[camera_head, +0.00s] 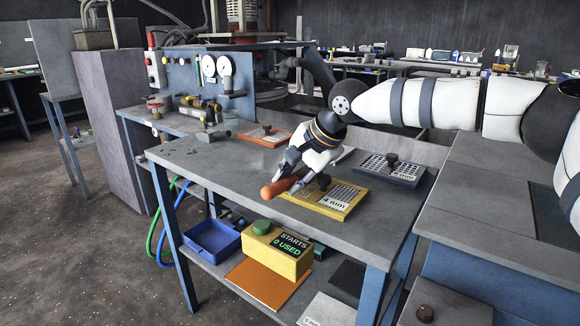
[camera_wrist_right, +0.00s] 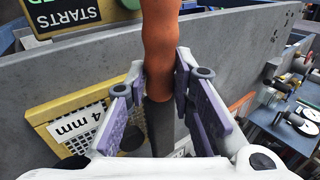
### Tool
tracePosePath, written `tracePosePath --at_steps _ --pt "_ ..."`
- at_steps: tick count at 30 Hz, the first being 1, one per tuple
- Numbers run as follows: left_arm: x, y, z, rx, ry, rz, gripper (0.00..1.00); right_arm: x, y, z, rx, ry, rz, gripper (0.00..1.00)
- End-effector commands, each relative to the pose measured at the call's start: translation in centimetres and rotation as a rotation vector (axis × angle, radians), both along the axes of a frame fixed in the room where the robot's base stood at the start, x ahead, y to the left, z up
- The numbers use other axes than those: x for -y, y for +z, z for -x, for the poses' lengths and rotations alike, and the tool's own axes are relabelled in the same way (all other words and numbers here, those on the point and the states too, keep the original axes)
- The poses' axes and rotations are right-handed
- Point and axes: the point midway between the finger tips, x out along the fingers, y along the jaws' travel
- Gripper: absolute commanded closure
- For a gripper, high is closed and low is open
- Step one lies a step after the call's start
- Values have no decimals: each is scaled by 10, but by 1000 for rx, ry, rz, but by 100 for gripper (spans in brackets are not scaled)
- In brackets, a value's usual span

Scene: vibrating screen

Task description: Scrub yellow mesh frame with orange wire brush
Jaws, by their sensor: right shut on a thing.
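My right gripper (camera_head: 293,181) is shut on the orange handle of the wire brush (camera_head: 276,188), at the left edge of the yellow mesh frame. In the right wrist view the gripper (camera_wrist_right: 160,80) clasps the brush (camera_wrist_right: 160,35) between its two pads, with a dark part below the orange. The bristles cannot be made out. The yellow mesh frame (camera_head: 334,211), marked "4 mm", lies flat on the grey table; the gripper and brush hide part of it. It also shows in the right wrist view (camera_wrist_right: 42,113). Whether the brush touches the frame is unclear. My left gripper is not in view.
An orange mesh frame (camera_head: 264,139) lies farther back, and a dark blue one (camera_head: 393,179) to the right. Both have dark knobs. A yellow box reading "STARTS 0 USED" (camera_head: 272,256) and a blue tray (camera_head: 211,245) sit on the lower shelf. The table's left part is mostly clear.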

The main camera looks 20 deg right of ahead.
Motion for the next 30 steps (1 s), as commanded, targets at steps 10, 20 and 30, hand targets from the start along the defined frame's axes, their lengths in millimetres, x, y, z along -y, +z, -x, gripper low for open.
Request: tracePosePath --at_steps 10,20,30 --pt "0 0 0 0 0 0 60 0 0 0 5 0 -1 100" --pt "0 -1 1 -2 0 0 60 -1 -5 0 3 1 -1 100" --pt "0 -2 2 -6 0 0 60 0 -12 0 3 1 -1 100"
